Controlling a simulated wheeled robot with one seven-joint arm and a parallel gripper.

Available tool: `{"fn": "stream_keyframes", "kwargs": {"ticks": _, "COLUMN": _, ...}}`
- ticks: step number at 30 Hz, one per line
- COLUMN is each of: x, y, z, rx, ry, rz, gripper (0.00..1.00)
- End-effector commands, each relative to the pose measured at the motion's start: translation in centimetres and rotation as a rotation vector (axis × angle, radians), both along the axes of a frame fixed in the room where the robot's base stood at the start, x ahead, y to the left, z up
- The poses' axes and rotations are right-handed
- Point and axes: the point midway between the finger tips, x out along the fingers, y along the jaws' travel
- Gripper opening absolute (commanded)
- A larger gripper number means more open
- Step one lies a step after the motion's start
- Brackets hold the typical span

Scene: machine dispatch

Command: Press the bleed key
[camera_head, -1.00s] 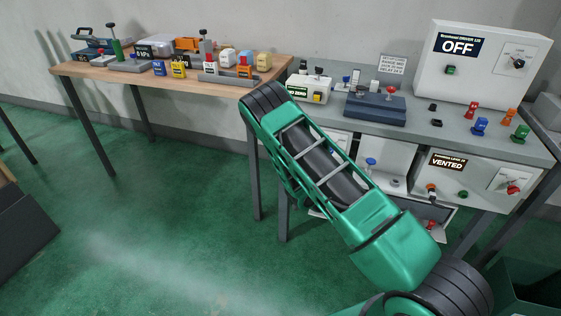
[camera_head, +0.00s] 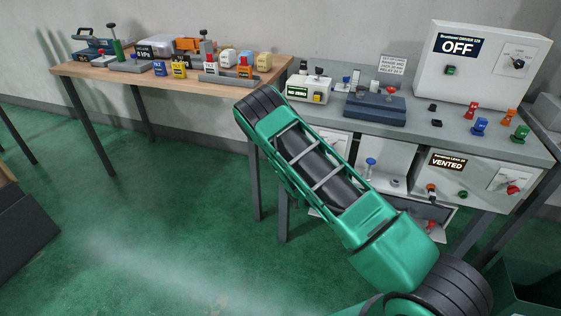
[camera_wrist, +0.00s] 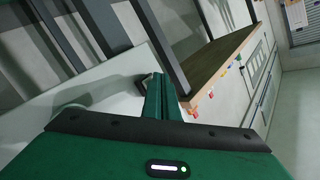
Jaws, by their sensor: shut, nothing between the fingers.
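No key marked "bleed" can be read. A white box with a "VENTED" display (camera_head: 452,162) sits below the right bench top. It has a green button (camera_head: 463,194), an orange-red control (camera_head: 431,188) and a red knob on a pale plate (camera_head: 513,188). My arm crosses the head view in front of the bench, and my gripper is out of that view. In the wrist view my gripper (camera_wrist: 167,82) is shut and empty, with nothing touching its fingertips.
The grey bench (camera_head: 454,129) carries an "OFF" cabinet (camera_head: 486,85), a dark blue fixture (camera_head: 374,109) and several coloured pieces. A wooden table (camera_head: 130,76) with devices stands left. The wrist view shows a tilted wooden surface (camera_wrist: 215,58).

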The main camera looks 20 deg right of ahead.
Motion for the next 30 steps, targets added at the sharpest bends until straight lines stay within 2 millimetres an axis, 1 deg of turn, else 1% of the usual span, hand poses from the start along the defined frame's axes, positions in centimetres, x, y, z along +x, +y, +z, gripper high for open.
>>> {"fn": "stream_keyframes", "kwargs": {"ticks": 1, "x": 0.6, "y": -1.0, "z": 0.6, "rx": -0.017, "ry": -0.014, "rz": -0.011, "gripper": 0.0}}
{"fn": "stream_keyframes", "kwargs": {"ticks": 11, "x": 0.6, "y": -1.1, "z": 0.6, "rx": -0.017, "ry": -0.014, "rz": -0.012, "gripper": 0.0}}
{"fn": "stream_keyframes", "kwargs": {"ticks": 17, "x": -0.1, "y": -0.8, "z": 0.5, "rx": -0.013, "ry": -0.012, "rz": -0.013, "gripper": 0.0}}
{"fn": "stream_keyframes", "kwargs": {"ticks": 24, "x": -1.1, "y": 0.1, "z": 0.3, "rx": -0.01, "ry": -0.008, "rz": -0.009, "gripper": 0.0}}
{"fn": "stream_keyframes", "kwargs": {"ticks": 30, "x": -1.2, "y": 0.4, "z": 0.3, "rx": -0.009, "ry": -0.008, "rz": -0.006, "gripper": 0.0}}
